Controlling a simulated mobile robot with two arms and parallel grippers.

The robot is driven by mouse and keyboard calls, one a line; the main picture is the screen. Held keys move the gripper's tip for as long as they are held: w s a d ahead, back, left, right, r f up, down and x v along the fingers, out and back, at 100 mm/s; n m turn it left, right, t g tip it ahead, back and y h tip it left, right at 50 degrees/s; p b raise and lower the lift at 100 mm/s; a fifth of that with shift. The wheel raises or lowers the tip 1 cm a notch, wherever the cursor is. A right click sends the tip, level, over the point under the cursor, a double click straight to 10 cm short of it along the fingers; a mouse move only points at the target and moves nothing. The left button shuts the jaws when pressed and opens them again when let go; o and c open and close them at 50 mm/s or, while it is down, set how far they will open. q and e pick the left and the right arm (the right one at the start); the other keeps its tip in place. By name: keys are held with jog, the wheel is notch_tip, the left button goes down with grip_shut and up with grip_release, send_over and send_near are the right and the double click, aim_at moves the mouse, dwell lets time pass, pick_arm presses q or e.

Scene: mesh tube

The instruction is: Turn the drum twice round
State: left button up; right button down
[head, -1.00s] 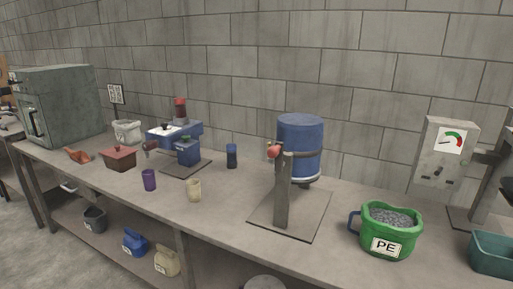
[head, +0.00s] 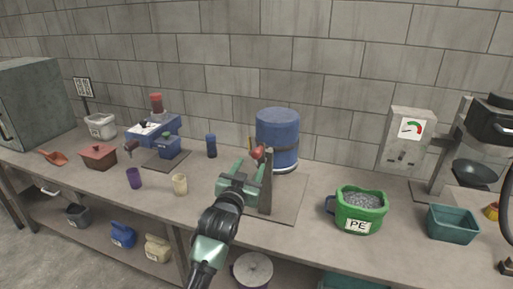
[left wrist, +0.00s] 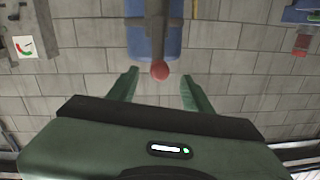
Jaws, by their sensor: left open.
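A red ball knob (head: 258,153) sits at the front of the drum's stand. My left gripper (head: 247,168) is open in front of the stand, close to the knob. In the left wrist view the knob (left wrist: 160,71) appears between the two spread green fingers (left wrist: 159,82); I cannot tell whether they touch it. My right gripper is not in view.
A green PE bucket (head: 361,211) of grey pellets and a teal tray (head: 452,224) stand to the right. A purple cup (head: 134,178), a beige cup (head: 180,184) and a dark blue cup (head: 211,146) stand to the left. A gauge box (head: 407,138) stands behind.

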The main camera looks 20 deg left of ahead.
aim_at(255, 156)
pick_arm(q)
jog(key=shift+w+r, duration=0.35)
jog(key=w+p, duration=0.1)
jog(key=w, duration=0.5)
jog(key=shift+a+f+p, duration=0.1)
jog(key=shift+p, duration=0.3)
jog(key=shift+w, duration=0.55)
jog(key=shift+f, duration=0.1)
grip_shut()
